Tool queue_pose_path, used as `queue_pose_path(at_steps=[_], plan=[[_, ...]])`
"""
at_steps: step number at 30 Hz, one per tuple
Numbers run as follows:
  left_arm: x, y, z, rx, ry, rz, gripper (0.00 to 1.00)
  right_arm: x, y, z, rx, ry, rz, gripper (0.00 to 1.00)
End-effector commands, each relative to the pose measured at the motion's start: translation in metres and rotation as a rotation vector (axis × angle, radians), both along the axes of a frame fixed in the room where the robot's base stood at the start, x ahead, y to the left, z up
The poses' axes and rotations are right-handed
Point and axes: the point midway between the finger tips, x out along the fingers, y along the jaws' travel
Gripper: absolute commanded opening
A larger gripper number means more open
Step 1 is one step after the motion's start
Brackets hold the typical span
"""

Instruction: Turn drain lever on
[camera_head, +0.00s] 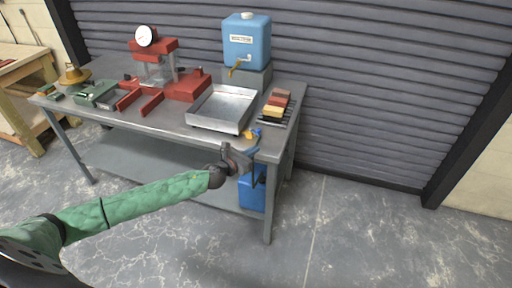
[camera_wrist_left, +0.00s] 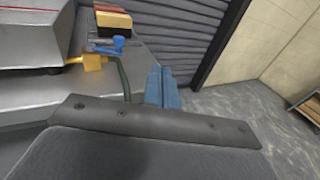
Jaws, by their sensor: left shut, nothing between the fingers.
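The drain lever (camera_head: 257,132) is a small blue handle on a yellow valve (camera_head: 247,134) at the front right corner of a metal tray (camera_head: 216,123). In the left wrist view the lever (camera_wrist_left: 117,42) lies above the yellow valve (camera_wrist_left: 93,62), with a dark hose (camera_wrist_left: 125,78) running down from it. My left gripper (camera_head: 251,151) is shut and empty, at the table's front edge just below the valve in the picture. Its blue fingers (camera_wrist_left: 162,87) show to the right of the lever and apart from it in the left wrist view. My right gripper is not in view.
A blue bucket (camera_head: 252,190) stands below the table's right end. A blue water tank (camera_head: 247,40) with a tap stands behind the tray. Coloured blocks (camera_head: 277,103) lie on a rack to the right. A red press (camera_head: 155,60) stands left. Floor to the right is clear.

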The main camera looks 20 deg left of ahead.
Motion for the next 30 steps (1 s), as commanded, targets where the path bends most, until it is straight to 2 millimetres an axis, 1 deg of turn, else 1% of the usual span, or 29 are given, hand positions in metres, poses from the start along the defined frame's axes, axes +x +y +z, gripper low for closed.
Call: queue_pose_path(at_steps=[1,3,9,26,28,30], plan=[[-0.009,0.000,-0.002,0.001,0.001,-0.002,0.00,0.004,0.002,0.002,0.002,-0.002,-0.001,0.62],[-0.017,-0.001,-0.002,0.000,0.001,-0.001,0.00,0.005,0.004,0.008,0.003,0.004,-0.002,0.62],[-0.030,-0.002,0.001,-0.001,0.000,-0.001,0.00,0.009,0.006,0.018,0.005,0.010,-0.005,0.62],[-0.032,-0.002,0.001,-0.005,0.003,0.001,0.00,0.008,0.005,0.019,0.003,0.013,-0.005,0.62],[-0.032,-0.002,-0.005,-0.032,0.020,0.014,0.00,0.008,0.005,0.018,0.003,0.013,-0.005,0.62],[-0.032,-0.002,-0.019,-0.096,0.059,0.042,0.00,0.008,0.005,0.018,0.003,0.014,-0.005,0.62]])
